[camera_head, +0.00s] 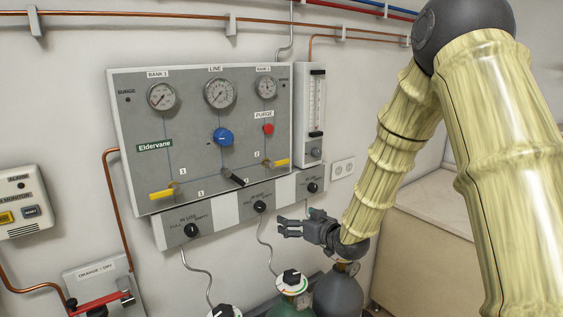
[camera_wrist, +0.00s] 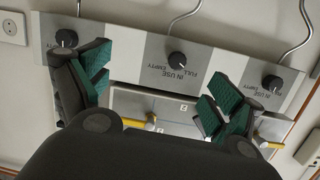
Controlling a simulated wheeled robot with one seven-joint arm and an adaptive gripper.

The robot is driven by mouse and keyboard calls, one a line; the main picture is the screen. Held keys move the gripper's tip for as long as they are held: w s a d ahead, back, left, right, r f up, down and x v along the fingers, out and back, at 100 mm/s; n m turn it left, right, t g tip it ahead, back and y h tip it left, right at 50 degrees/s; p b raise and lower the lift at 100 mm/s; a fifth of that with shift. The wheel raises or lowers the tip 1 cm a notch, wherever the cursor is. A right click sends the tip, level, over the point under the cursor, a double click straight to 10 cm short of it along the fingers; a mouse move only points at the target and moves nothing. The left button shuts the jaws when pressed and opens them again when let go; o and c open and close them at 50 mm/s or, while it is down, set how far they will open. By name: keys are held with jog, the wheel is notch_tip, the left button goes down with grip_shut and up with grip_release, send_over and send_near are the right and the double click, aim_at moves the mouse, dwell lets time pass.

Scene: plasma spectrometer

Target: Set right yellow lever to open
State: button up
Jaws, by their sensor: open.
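The right yellow lever (camera_head: 277,162) is on the lower right of the grey gas panel (camera_head: 190,120). Its yellow handle lies about level, pointing right from its pivot. In the wrist view, where the panel appears upside down, a yellow handle (camera_wrist: 135,124) shows between my fingers, partly hidden by my gripper's body. My gripper (camera_head: 281,226) is open and empty, below the right lever and apart from it, near the panel's lower strip. In the wrist view my gripper (camera_wrist: 155,80) has its two green-padded fingers spread wide.
A left yellow lever (camera_head: 161,194) and a black lever (camera_head: 234,178) are on the same panel. The lower strip carries black knobs (camera_head: 191,230). A flowmeter (camera_head: 316,100) stands right of the panel. Gas cylinders (camera_head: 340,292) with hoses stand below my gripper.

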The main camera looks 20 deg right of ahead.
aim_at(280, 161)
notch_tip(280, 161, up, 15)
jog(key=w+d+n+t+y, duration=0.2)
jog(key=w, duration=0.1)
jog(key=shift+p+x, duration=2.3)
jog(key=shift+x, duration=2.95)
jog(key=shift+c, duration=0.2)
jog(key=shift+a, duration=0.1)
jog(key=c, duration=1.4)
